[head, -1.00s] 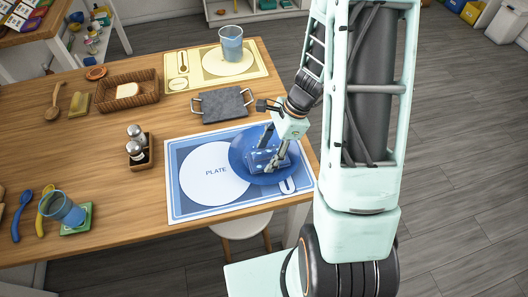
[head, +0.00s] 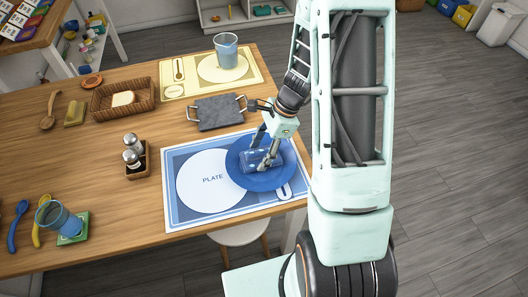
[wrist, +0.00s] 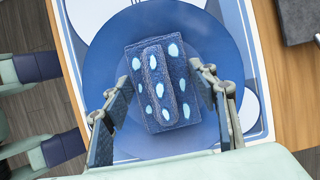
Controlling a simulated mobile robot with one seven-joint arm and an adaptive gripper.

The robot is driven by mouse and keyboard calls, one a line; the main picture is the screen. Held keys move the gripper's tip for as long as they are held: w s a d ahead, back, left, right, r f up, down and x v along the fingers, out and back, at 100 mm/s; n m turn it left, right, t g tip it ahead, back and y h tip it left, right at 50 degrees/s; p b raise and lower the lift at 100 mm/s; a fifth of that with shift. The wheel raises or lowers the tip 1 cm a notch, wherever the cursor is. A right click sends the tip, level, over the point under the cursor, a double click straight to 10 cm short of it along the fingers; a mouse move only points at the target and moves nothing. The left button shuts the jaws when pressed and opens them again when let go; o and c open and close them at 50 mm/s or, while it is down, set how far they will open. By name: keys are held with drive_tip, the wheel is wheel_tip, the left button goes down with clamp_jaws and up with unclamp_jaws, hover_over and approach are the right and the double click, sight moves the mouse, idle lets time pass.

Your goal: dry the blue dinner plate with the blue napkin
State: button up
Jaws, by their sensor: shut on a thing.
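The blue dinner plate (head: 236,172) lies on the right part of the blue placemat, overlapping the white printed circle. The folded blue napkin (wrist: 160,85), with light blue spots and a raised fold down its middle, lies over the plate's centre; it also shows in the head view (head: 257,160). My gripper (wrist: 163,92) points down at the plate, shut on the napkin, with one finger along each side of it. In the head view my gripper (head: 264,161) partly hides the napkin and plate. Whether the napkin presses on the plate is hard to tell.
The blue placemat (head: 180,216) lies near the table's front right edge. A grey stone tray (head: 219,112) with handles is behind it. Bare wood (head: 95,165) lies between.

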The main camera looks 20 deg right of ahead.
drive_tip(key=shift+s+a+f, duration=0.15)
drive_tip(key=shift+s+a, duration=0.2)
drive_tip(key=shift+a, duration=0.2)
drive_tip(key=shift+s+a+b, duration=0.1)
drive_tip(key=shift+s+b, duration=0.2)
drive_tip(key=shift+s, duration=0.2)
drive_tip(key=shift+s+d, duration=0.25)
drive_tip(key=shift+s, duration=0.25)
drive_tip(key=shift+s+d, duration=0.25)
drive_tip(key=shift+d, duration=0.2)
drive_tip(key=shift+r, duration=0.2)
wheel_tip(320, 180, up, 6)
drive_tip(key=p, duration=0.5)
drive_tip(key=shift+w, duration=0.1)
